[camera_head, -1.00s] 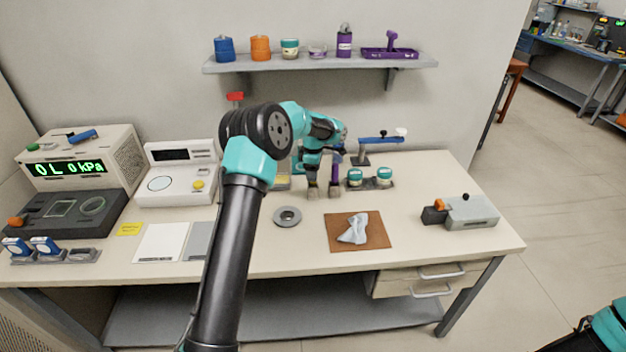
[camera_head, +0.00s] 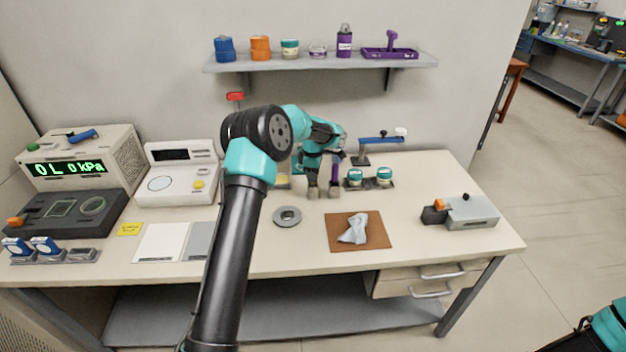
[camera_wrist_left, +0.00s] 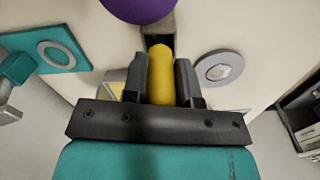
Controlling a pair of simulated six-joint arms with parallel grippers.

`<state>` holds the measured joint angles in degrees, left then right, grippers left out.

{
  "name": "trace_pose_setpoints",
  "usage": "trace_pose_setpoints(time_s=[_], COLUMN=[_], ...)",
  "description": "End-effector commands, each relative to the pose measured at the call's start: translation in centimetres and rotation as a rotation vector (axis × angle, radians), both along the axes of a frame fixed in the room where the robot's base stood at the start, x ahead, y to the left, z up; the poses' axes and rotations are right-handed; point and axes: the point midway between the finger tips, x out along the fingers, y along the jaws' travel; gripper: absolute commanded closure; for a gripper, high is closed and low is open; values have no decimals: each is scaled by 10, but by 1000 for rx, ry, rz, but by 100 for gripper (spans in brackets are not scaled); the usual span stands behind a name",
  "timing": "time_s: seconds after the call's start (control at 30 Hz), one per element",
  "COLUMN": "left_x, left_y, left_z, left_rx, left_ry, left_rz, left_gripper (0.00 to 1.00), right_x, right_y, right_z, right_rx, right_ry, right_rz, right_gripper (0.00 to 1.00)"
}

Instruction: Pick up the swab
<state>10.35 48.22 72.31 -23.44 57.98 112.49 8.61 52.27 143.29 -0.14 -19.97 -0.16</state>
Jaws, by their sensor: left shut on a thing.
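My left gripper (camera_head: 323,192) is low over the middle back of the bench, pointing down. In the left wrist view its two dark fingers (camera_wrist_left: 161,85) are shut on a yellow, round-ended rod, which I take to be the swab (camera_wrist_left: 160,72). The rod's far end is hidden by the gripper's own body, and I cannot make the rod out in the head view. A purple upright thing (camera_head: 335,172) stands close behind the right finger. Its rounded purple top also shows in the left wrist view (camera_wrist_left: 140,7). My right gripper is out of view.
Two teal-lidded jars (camera_head: 369,177) stand right of the gripper. A grey ring-shaped disc (camera_head: 287,216) lies in front-left. A brown mat (camera_head: 376,238) with a crumpled cloth (camera_head: 355,228) lies front-right. A shelf (camera_head: 290,63) hangs behind. Bare bench lies right of the jars.

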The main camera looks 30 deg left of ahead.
Motion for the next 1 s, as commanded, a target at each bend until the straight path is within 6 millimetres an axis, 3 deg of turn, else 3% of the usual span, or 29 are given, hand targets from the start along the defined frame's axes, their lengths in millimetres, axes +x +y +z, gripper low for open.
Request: trace_pose_setpoints(time_s=[0.2,0.57,0.77,1.0], left_x=[0,0,1,0], left_y=[0,0,0,0], left_z=[0,7,34,78], left_rx=[0,0,0,0], left_ry=[0,-1,-3,-3], left_rz=[0,0,1,0], left_gripper=[97,97,97,97], right_x=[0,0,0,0], right_y=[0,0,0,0], right_z=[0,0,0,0], right_rx=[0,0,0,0], right_ry=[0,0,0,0], right_rz=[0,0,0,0], right_gripper=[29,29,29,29])
